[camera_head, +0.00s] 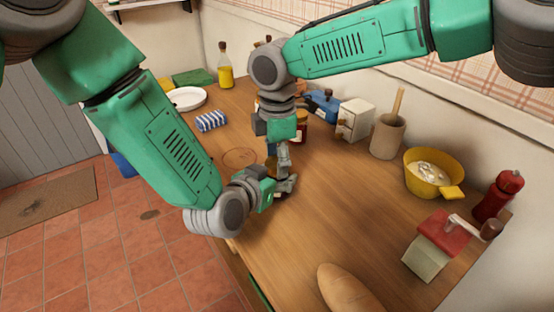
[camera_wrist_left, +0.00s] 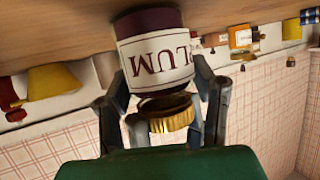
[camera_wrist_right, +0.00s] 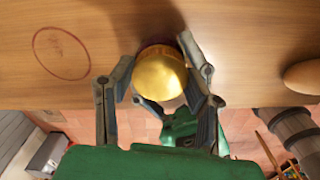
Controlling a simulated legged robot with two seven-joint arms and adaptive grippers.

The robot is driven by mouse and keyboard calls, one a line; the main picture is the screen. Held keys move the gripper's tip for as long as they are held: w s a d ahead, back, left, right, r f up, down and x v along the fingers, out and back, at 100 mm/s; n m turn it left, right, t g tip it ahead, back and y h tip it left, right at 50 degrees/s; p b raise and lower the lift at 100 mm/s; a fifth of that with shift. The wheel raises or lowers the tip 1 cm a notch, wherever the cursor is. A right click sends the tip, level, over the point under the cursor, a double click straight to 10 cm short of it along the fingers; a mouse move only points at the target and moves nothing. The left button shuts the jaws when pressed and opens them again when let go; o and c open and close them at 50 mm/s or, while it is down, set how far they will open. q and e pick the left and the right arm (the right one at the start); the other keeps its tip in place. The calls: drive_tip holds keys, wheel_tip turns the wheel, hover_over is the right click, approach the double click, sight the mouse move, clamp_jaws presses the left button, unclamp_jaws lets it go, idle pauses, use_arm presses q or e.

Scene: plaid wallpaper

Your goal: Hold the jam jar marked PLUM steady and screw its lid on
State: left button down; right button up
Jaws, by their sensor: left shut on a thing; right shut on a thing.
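The plum jam jar (camera_wrist_left: 155,55) shows upside down in the left wrist view, with "LUM" readable on its pale label. My left gripper (camera_wrist_left: 160,90) is shut on the jar, one finger on each side. In the head view my left gripper (camera_head: 284,186) and right gripper (camera_head: 283,163) meet, mostly hiding the jar.
A red ring mark (camera_head: 240,158) lies on bare wood left of the grippers. Another jar (camera_head: 299,131) stands close behind. A white box (camera_head: 355,119), crock (camera_head: 387,138) and yellow bowl (camera_head: 428,180) line the wall. Bread (camera_head: 347,290) lies in front; the wood between is clear.

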use_arm(q)
drive_tip(key=shift+d, duration=0.1)
use_arm(e)
drive_tip(key=m, duration=0.5)
drive_tip(key=shift+m, duration=0.3)
use_arm(q)
drive_tip(key=shift+s, duration=0.1)
use_arm(e)
drive_tip(key=m, duration=0.3)
drive_tip(key=shift+a, duration=0.1)
drive_tip(key=m, duration=0.5)
drive_tip(key=o, duration=1.4)
wheel_tip(320, 180, up, 12)
drive_tip(key=shift+f, duration=0.1)
